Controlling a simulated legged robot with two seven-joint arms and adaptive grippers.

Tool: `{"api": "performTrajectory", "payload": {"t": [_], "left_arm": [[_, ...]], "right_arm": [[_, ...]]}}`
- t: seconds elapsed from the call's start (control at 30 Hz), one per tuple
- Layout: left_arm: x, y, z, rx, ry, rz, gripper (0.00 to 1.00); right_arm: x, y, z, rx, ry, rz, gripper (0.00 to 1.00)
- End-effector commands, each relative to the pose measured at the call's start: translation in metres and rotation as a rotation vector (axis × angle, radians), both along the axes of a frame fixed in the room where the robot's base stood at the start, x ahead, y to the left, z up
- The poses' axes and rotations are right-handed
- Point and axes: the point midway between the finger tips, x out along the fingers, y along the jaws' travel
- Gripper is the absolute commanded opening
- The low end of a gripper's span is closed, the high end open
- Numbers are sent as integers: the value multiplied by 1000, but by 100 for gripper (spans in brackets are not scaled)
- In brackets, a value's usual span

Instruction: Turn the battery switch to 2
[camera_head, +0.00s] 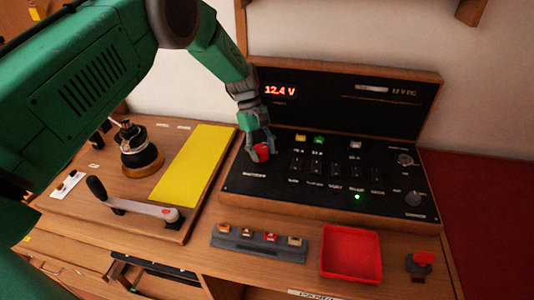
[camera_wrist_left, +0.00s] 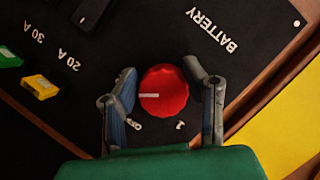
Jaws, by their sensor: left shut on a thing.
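The battery switch is a red round knob (camera_wrist_left: 164,92) with a white pointer line, on a black panel beside the word BATTERY. In the wrist view the pointer line points left. Small white marks lie by the knob near my fingers; I cannot read them surely. In the head view the knob (camera_head: 261,152) sits at the panel's left end. My left gripper (camera_head: 262,146) is shut on it, one finger on each side, as the wrist view also shows (camera_wrist_left: 165,95). My right gripper is not in view.
The black panel (camera_head: 300,194) carries several switches, yellow and green fuses, two knobs and a 12.4 V display (camera_head: 280,90). Left are a yellow mat (camera_head: 194,165), a winch (camera_head: 141,152) and a lever (camera_head: 132,206). In front are a fuse rack (camera_head: 258,246) and an empty red tray (camera_head: 351,278).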

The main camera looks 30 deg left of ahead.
Motion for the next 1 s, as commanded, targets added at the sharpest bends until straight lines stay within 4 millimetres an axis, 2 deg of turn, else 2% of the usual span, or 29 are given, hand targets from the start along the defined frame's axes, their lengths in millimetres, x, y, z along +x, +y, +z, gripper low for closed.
{"api": "performTrajectory", "payload": {"t": [0.03, 0.43, 1.0], "left_arm": [[4, 13, -4, 25, -16, -31, 10], [5, 12, -1, 26, -17, -281, 13], [1, 2, 2, 28, -9, -357, 13]], "right_arm": [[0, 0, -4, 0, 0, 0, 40], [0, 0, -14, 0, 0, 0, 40], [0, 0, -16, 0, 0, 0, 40]]}}
